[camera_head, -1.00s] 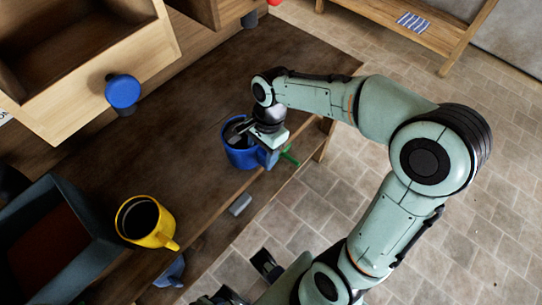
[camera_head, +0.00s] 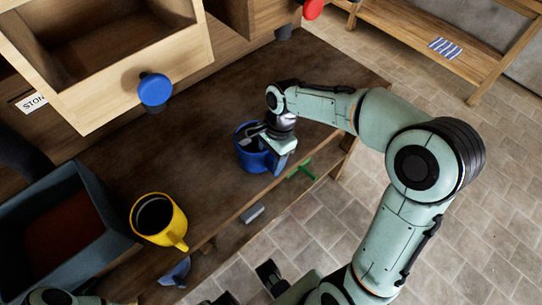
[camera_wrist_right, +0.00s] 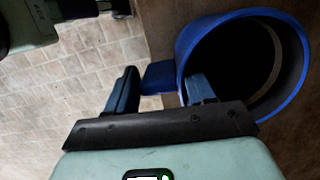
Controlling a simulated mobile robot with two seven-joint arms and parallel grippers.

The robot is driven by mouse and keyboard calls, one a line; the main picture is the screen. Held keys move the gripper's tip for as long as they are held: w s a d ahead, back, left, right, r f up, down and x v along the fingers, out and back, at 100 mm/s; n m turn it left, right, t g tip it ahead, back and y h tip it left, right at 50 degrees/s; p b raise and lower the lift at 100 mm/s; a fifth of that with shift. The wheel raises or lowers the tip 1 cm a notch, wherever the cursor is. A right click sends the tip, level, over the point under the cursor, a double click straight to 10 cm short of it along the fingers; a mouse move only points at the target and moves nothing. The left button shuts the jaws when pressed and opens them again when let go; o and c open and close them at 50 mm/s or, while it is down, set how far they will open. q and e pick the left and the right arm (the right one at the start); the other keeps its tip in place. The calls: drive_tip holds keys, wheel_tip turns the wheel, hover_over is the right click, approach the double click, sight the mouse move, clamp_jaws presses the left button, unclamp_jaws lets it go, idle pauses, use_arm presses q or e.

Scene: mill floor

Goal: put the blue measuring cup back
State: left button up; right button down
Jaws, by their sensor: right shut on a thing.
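The blue measuring cup (camera_head: 243,158) is at the front edge of the dark wooden bench in the head view. It fills the upper right of the right wrist view (camera_wrist_right: 184,55), its round mouth showing a dark inside. I cannot tell whether the cup touches the bench. My left gripper (camera_head: 248,286) shows only partly at the bottom of the head view, with two dark fingers apart and nothing seen between them.
A yellow mug (camera_head: 176,222) and a blue-grey bin (camera_head: 98,200) stand on the bench (camera_head: 195,150) at left. An open drawer with a blue knob (camera_head: 155,89) overhangs the back. Bench right of the cup is clear.

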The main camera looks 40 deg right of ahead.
drive_tip(key=shift+c, duration=1.6)
unclamp_jaws()
drive_tip(key=p+v, duration=0.2)
drive_tip(key=v, duration=1.1)
drive_tip(key=shift+r, duration=0.25)
